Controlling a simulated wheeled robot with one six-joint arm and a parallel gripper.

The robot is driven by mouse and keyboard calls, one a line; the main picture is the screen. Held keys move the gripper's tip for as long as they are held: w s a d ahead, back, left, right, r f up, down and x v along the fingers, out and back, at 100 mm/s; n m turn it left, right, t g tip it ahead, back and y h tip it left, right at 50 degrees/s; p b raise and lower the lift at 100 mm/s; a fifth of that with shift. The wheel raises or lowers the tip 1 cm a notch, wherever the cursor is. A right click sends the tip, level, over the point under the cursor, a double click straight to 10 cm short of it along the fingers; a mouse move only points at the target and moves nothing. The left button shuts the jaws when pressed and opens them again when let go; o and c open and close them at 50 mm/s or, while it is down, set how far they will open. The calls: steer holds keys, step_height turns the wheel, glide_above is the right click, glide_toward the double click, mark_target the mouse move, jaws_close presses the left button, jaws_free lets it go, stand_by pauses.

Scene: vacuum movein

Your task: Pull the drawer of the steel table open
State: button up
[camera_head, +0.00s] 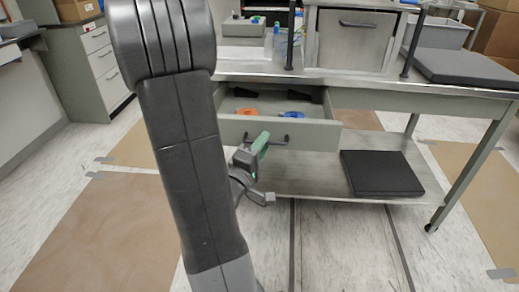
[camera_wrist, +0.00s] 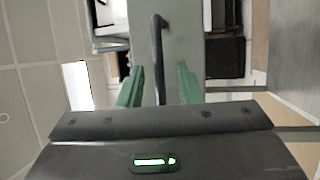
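The steel table (camera_head: 370,98) stands ahead with its grey drawer (camera_head: 318,134) pulled out, the inside showing from above. The drawer's dark bar handle (camera_head: 284,137) is on its front; it also shows in the wrist view (camera_wrist: 157,50), running lengthwise in the picture. My gripper (camera_head: 262,143) is at the drawer front by the handle. In the wrist view its green fingers (camera_wrist: 158,85) are apart, one on each side of the handle's near part, with a visible gap on both sides. Part of the drawer's left side is hidden behind my arm.
An orange item (camera_head: 246,111), a blue item (camera_head: 292,114) and dark items lie in the drawer. A black slab (camera_head: 381,172) lies on the table's lower shelf. A cabinet with drawers (camera_head: 100,60) stands at the left. The floor before the table is clear.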

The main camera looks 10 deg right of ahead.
steer(key=v, duration=1.3)
steer(key=shift+s+a, duration=0.25)
steer(key=shift+s, duration=0.05)
steer(key=shift+w+d, duration=0.1)
stand_by(0.4)
steer(key=x, duration=1.2)
steer(key=shift+w+d, duration=0.15)
steer(key=shift+w, duration=0.1)
steer(key=shift+s, duration=0.1)
stand_by(0.4)
